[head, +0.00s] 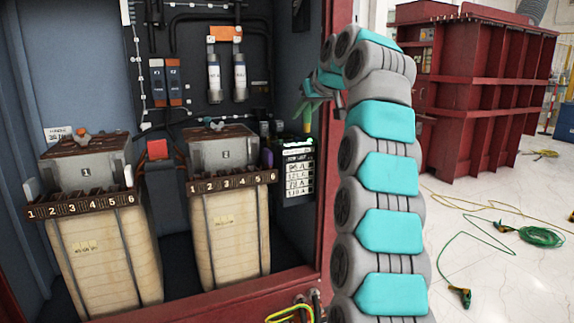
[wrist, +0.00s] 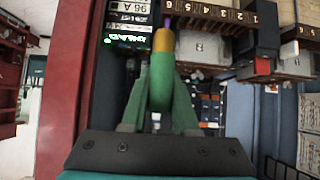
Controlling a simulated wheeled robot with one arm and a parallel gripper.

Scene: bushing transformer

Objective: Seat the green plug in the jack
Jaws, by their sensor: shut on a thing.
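My gripper (head: 311,104) is inside the open cabinet at its right side, above the small display panel. It is shut on the green plug (wrist: 161,82), which has a yellow front collar. In the head view the plug's yellow end (head: 307,121) points down. In the wrist view the two green fingers (wrist: 159,106) flank the plug, and its front end points toward a small purple part (wrist: 168,22). A purple part also shows in the head view (head: 267,158), beside the right transformer. I cannot clearly make out the jack, or whether the plug touches anything.
The display panel (head: 298,170) is close below my gripper. Two transformers with numbered terminal strips stand in the cabinet, at left (head: 85,205) and right (head: 228,210). The red cabinet frame (head: 328,150) is close on the right. A green cable (head: 541,237) lies on the floor.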

